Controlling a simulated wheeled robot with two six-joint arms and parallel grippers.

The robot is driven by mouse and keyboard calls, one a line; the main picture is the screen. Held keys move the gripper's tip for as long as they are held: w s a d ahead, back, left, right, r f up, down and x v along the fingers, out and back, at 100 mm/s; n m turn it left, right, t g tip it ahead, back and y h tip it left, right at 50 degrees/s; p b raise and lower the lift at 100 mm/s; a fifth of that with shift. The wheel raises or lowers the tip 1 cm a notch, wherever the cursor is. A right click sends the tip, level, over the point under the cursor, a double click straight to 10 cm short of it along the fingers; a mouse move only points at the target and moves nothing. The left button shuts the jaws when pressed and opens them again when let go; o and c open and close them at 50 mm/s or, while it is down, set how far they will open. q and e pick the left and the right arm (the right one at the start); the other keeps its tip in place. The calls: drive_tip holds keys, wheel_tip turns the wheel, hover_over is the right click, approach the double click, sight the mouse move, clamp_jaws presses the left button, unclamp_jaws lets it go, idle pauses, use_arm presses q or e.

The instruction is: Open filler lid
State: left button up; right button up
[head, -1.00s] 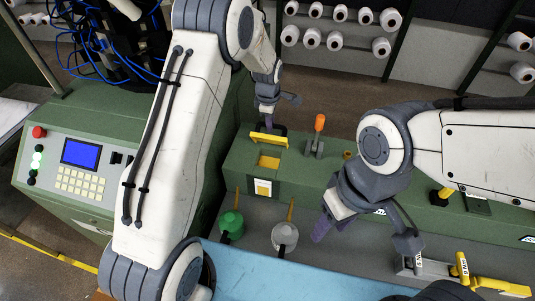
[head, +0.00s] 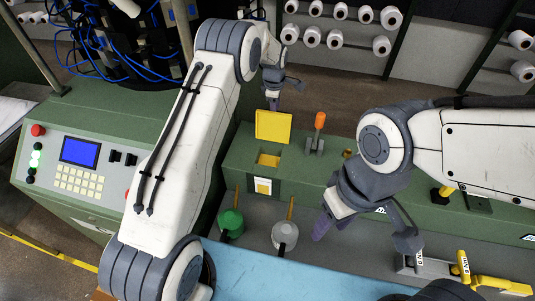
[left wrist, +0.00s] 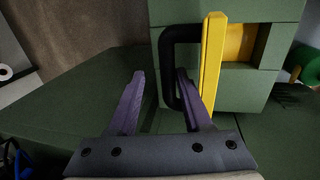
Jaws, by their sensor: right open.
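The yellow filler lid (head: 273,126) stands raised, roughly upright, behind the yellow-edged filler opening (head: 268,160) on the green machine bed. In the left wrist view the lid (left wrist: 212,70) is seen nearly edge-on, with a black loop handle (left wrist: 166,65) on its left side. My left gripper (left wrist: 160,76) is open. Its right finger reaches into the handle loop, and its left finger is outside and clear of the bar. In the head view my left gripper (head: 272,100) is behind the lid, partly hidden. My right gripper (head: 364,234) is open and empty over the grey bench.
An orange-topped lever (head: 319,121) stands right of the lid. A control panel (head: 75,160) is at left.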

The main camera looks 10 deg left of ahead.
use_arm(q)
drive_tip(key=shift+s, duration=0.1)
drive_tip(key=p+v, duration=0.3)
drive_tip(key=v, duration=0.3)
idle(0.5)
idle(0.3)
